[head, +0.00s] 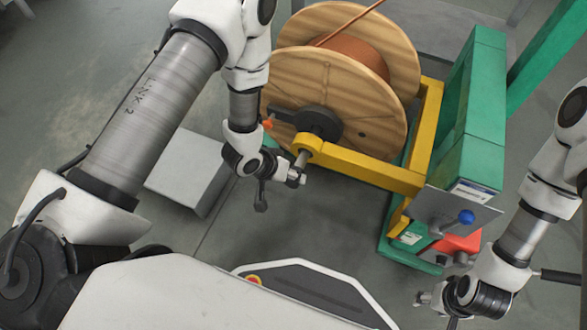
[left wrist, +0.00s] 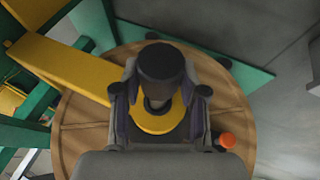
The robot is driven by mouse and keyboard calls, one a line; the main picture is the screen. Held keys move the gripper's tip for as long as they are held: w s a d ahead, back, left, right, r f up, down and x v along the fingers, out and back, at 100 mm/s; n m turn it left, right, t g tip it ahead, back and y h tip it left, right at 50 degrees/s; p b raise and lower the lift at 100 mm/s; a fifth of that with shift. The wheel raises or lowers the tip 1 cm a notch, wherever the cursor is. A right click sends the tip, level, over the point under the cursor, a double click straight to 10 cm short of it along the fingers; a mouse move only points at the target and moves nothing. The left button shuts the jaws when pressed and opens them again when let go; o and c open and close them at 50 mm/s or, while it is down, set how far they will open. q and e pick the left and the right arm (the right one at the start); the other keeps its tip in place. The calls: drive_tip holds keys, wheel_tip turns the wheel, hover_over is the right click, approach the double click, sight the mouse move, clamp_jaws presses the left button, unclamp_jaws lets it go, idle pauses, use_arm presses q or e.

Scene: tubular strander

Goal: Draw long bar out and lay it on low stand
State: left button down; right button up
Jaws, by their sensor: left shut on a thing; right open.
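The long bar (head: 302,159) is a metal shaft at the hub of a wooden reel (head: 300,85). Its near end sticks out past a yellow eye on the yellow cradle arm (head: 370,170). My left gripper (head: 284,184) is shut on this near end. In the left wrist view a dark round bar end (left wrist: 160,62) shows between the fingers, in front of the yellow eye (left wrist: 158,120). The rest of the bar is hidden by the reel. The low stand (head: 185,178) is a grey box on the floor, left of my left gripper. My right gripper (head: 436,308) is open and empty at lower right.
A dark hub (head: 318,124) with an orange-tipped part (head: 267,124) is beside the bar. A green frame (head: 472,110) stands right of the reel. A blue-knobbed lever (head: 466,216) and a red box (head: 460,243) are near my right arm. Floor between stand and frame is clear.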

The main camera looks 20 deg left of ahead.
use_arm(q)
drive_tip(key=s, duration=0.3)
idle(0.4)
drive_tip(key=c, duration=0.6)
unclamp_jaws()
drive_tip(key=shift+p, duration=0.3)
drive_tip(key=shift+o, duration=0.2)
drive_tip(key=shift+a, duration=0.1)
